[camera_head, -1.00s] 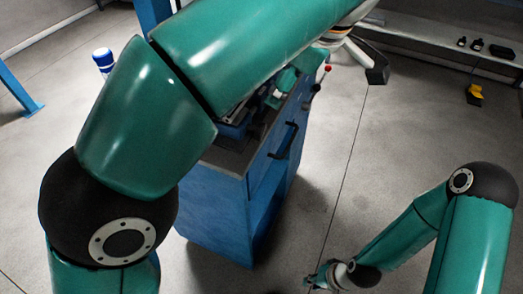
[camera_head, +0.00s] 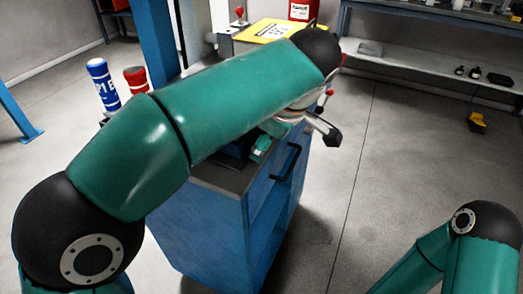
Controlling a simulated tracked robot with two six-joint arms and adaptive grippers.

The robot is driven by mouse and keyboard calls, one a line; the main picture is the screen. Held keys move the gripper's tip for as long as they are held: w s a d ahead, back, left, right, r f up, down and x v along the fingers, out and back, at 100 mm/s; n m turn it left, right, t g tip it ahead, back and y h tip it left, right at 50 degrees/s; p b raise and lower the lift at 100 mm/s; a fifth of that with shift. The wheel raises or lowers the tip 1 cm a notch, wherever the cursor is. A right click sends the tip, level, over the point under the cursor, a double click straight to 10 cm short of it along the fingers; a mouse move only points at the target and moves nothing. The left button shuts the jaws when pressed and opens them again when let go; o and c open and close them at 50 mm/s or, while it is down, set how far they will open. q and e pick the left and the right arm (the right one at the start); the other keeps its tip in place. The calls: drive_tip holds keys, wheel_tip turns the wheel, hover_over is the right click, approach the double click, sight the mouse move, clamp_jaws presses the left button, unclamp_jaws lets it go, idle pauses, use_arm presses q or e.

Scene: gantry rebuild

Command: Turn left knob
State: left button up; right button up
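My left arm reaches across the blue cabinet, and part of my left gripper (camera_head: 325,131) shows past the forearm, over the cabinet's right edge. One dark fingertip is clear; the rest is hidden, so I cannot tell if it is open. A small red ball-topped knob (camera_head: 330,92) shows just beyond the gripper, apart from the dark fingertip in the picture. Another red-topped knob (camera_head: 239,11) stands on a grey box behind my arm. I cannot tell which is the left knob. My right gripper is out of view below the frame.
The blue cabinet (camera_head: 205,230) has a black handle (camera_head: 286,162) on its side. A yellow-topped panel (camera_head: 268,30) is behind my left arm. A blue post (camera_head: 158,45) and blue and red cylinders stand left.

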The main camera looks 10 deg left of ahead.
use_arm(q)
drive_tip(key=shift+x, duration=1.7)
drive_tip(key=shift+r, duration=0.1)
drive_tip(key=c, duration=1.1)
drive_tip(key=g+p, duration=0.1)
drive_tip(key=p, duration=0.4)
drive_tip(key=g+y+p, duration=0.1)
drive_tip(key=g+p, duration=0.1)
drive_tip(key=p, duration=0.4)
drive_tip(key=m+g+p, duration=0.1)
drive_tip(key=p, duration=0.5)
drive_tip(key=shift+w+d+r+g+y, duration=0.1)
drive_tip(key=shift+w+r+g+y, duration=0.2)
drive_tip(key=shift+w+r, duration=0.1)
drive_tip(key=shift+c, duration=0.2)
drive_tip(key=shift+f, duration=0.25)
drive_tip(key=o, duration=1.1)
drive_tip(key=shift+c, duration=0.2)
drive_tip(key=shift+o, duration=0.4)
drive_tip(key=shift+f, duration=0.1)
